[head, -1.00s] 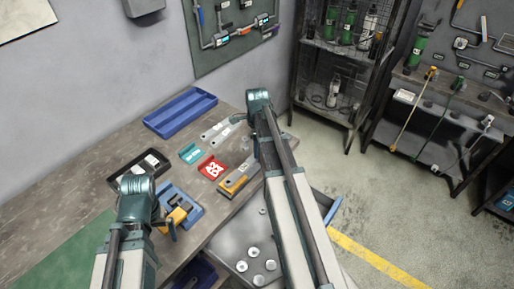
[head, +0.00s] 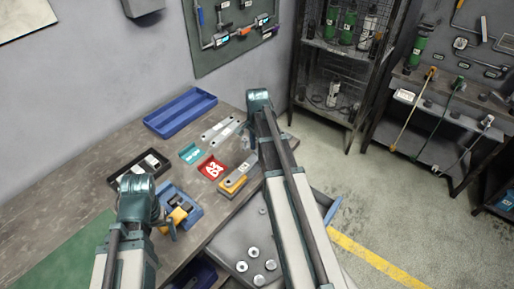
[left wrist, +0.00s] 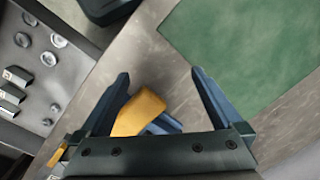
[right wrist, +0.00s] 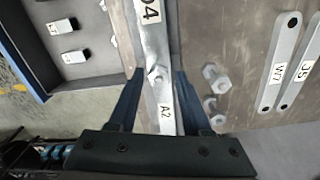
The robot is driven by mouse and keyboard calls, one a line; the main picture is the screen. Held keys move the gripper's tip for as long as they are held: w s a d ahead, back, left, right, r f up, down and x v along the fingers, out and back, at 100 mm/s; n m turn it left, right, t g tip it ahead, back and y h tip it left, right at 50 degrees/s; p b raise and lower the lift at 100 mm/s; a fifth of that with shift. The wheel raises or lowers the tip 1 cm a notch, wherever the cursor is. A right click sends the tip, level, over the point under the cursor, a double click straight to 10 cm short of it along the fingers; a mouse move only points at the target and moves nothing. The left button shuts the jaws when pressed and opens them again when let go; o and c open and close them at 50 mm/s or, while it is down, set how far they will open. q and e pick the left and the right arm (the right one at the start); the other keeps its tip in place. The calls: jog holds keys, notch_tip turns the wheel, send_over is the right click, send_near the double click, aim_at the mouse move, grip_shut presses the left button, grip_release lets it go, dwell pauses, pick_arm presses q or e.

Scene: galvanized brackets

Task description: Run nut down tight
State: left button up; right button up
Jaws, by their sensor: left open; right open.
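In the right wrist view a long galvanized bracket (right wrist: 151,45) with an A2 label runs between the fingers of my right gripper (right wrist: 174,75). A hex nut or bolt head (right wrist: 157,75) sits on it, level with the fingertips. The fingers stand open on either side of the bracket. In the head view my right arm hides this spot. My left gripper (left wrist: 160,75) is open over a yellow-handled tool (left wrist: 138,113), which lies between its fingers with a blue holder (left wrist: 165,124) below. The tool (head: 178,214) and holder (head: 185,198) also show in the head view.
Loose bolts (right wrist: 215,77) lie right of the bracket, beside flat bars (right wrist: 284,55) labelled W7 and J5. A blue tray (head: 180,112), a black tray (head: 120,177), a teal card (head: 191,153) and a red card (head: 212,168) are on the bench. An open drawer (head: 232,232) holds round parts.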

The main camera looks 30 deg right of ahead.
jog(key=n, duration=0.4)
jog(key=shift+n, duration=2.2)
grip_shut()
